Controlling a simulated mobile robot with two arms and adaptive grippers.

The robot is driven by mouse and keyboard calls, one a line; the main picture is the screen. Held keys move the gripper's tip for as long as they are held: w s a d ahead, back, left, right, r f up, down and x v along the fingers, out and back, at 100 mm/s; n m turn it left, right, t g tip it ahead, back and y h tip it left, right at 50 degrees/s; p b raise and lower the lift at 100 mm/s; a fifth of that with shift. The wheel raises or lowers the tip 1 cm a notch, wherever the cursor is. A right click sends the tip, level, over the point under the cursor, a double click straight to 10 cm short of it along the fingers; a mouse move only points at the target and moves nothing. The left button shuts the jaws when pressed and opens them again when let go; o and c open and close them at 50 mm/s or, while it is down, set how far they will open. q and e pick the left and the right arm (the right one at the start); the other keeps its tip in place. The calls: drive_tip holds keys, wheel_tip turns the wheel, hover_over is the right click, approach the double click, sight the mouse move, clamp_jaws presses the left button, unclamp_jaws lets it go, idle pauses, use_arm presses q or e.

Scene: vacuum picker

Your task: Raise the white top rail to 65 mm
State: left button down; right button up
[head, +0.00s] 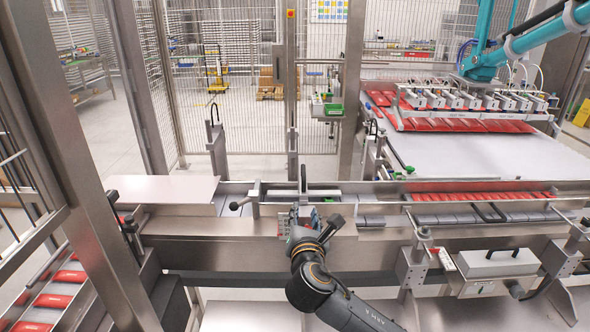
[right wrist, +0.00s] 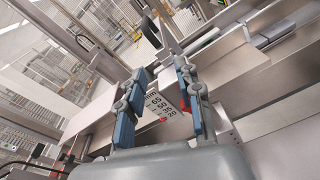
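My right gripper (head: 306,213) is over the near side of the conveyor, in front of an upright post (head: 303,180). In the right wrist view its two blue-padded fingers (right wrist: 161,76) are apart, with nothing clamped between them. A white scale plate (right wrist: 160,104) printed 65, 50, 35 and 20 shows between the fingers. A small red mark (right wrist: 163,120) sits at its lower end, near the 20. A thin pale rail (head: 325,192) runs across the conveyor by the post; I cannot tell whether it is the white top rail. My left gripper is not in view.
A black-knobbed handle (head: 236,205) stands left of the post. A steel cover plate (head: 165,190) lies further left. Red packs (head: 480,197) line the conveyor at right. A teal robot arm (head: 490,60) with a suction picker (head: 475,102) hangs over the back right.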

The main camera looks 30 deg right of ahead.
sight(304, 176)
drive_tip(key=r, duration=0.1)
drive_tip(key=w+r+n, duration=0.1)
drive_tip(key=d+r, duration=0.1)
drive_tip(key=shift+w+r+n+t+h, duration=0.1)
drive_tip(key=shift+w+n+t+h, duration=0.2)
drive_tip(key=shift+n+t, duration=0.1)
drive_tip(key=p+x, duration=0.2)
drive_tip(key=x, duration=1.1)
drive_tip(key=shift+w+p, duration=0.15)
drive_tip(key=shift+p, duration=0.25)
clamp_jaws()
